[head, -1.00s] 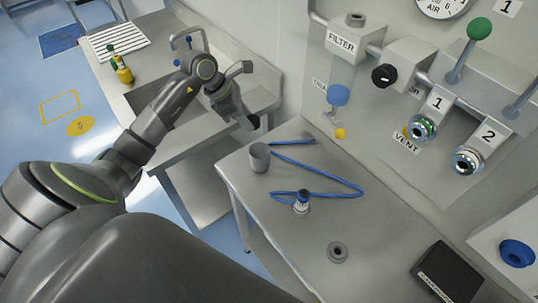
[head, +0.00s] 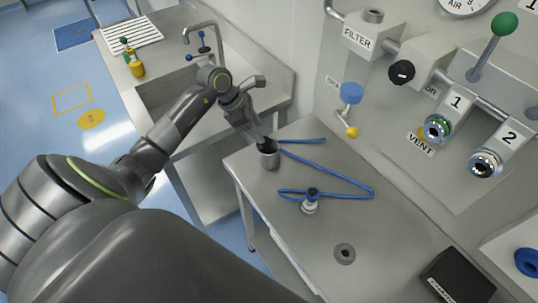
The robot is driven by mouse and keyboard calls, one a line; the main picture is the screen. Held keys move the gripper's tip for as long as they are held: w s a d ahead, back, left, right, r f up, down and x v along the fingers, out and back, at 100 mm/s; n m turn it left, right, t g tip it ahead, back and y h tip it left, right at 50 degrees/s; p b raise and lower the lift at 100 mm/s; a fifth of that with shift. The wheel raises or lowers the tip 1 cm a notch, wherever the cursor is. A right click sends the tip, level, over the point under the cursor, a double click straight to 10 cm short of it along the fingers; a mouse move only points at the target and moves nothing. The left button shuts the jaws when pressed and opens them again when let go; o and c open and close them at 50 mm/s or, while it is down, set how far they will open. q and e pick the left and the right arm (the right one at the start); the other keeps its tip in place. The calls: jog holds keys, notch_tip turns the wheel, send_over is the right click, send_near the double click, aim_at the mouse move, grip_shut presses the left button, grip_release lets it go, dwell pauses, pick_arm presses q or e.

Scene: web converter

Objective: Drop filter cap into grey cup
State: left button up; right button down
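The grey cup (head: 269,161) stands upright at the left end of the steel bench. My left gripper (head: 265,143) points down at the cup's mouth, and its dark tip overlaps the rim. The fingers are too small and dark to tell whether they are open or hold something. The filter unit (head: 370,38) is on the wall, with a blue part (head: 351,93) and a yellow tip (head: 352,132) below it. I cannot make out a separate filter cap for certain. A grey ring-shaped piece (head: 344,254) lies on the bench. My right gripper is not in view.
A black box (head: 455,277) lies at the lower right. A sink (head: 165,92) is behind my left arm. The bench between ring and hose is clear.

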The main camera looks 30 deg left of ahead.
pick_arm(q)
jog(key=shift+o, duration=0.8)
jog(key=b+v, duration=0.6)
jog(key=v, duration=1.1)
jog(key=shift+r, duration=0.2)
jog(key=shift+s, duration=0.1)
